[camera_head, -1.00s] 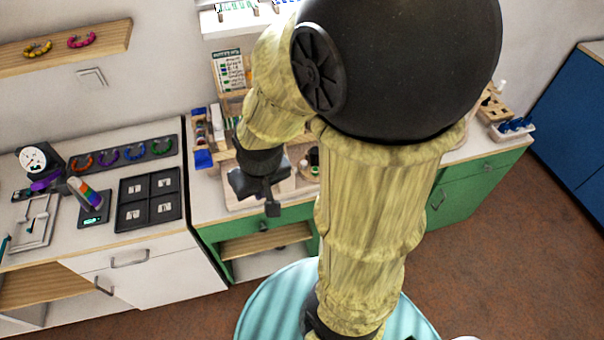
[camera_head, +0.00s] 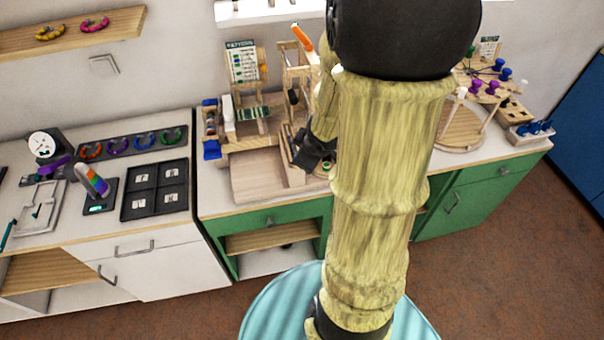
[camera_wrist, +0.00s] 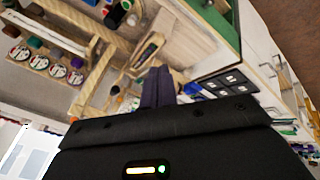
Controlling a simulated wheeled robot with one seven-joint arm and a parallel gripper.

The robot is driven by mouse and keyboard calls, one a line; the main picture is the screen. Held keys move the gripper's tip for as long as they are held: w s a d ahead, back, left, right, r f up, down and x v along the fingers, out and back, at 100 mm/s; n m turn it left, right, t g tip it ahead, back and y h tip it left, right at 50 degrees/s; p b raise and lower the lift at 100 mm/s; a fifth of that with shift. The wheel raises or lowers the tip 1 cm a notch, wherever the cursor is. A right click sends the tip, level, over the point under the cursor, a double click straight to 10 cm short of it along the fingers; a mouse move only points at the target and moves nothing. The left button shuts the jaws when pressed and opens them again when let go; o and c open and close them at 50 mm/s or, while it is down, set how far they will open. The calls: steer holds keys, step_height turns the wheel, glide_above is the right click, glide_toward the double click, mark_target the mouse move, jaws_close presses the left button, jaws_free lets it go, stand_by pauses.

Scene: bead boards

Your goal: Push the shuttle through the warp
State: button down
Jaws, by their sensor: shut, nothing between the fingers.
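The small wooden loom (camera_head: 262,178) stands on the green-fronted counter, with a flat wooden bed in front and upright posts behind. A strip of green-and-white threads or cloth (camera_head: 252,113) shows between its posts. My gripper (camera_head: 303,158) is at the loom's right side, its fingers shut and empty. In the wrist view the dark fingers (camera_wrist: 157,88) point at wooden loom parts. A boat-shaped wooden piece with a dark middle (camera_wrist: 148,48), apparently the shuttle, lies just beyond the fingertips, seemingly apart from them. My arm hides part of the loom's right side.
A pattern card (camera_head: 243,62) stands behind the loom. A round wooden board with pegs (camera_head: 458,130) and a blue-knobbed tray (camera_head: 530,132) are to the right.

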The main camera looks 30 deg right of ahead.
steer(key=s+d+f+n+y+b, duration=0.3)
steer(key=f+n+y, duration=0.1)
steer(key=f+n, duration=0.2)
steer(key=shift+n+t, duration=0.4)
steer(key=shift+n, duration=0.2)
steer(key=shift+s+f, duration=0.1)
steer(key=w+a+f+b, duration=0.1)
steer(key=w+f+b, duration=0.1)
steer(key=w+f, duration=0.6)
steer(key=shift+w+b, duration=0.35)
steer(key=shift+w, duration=0.35)
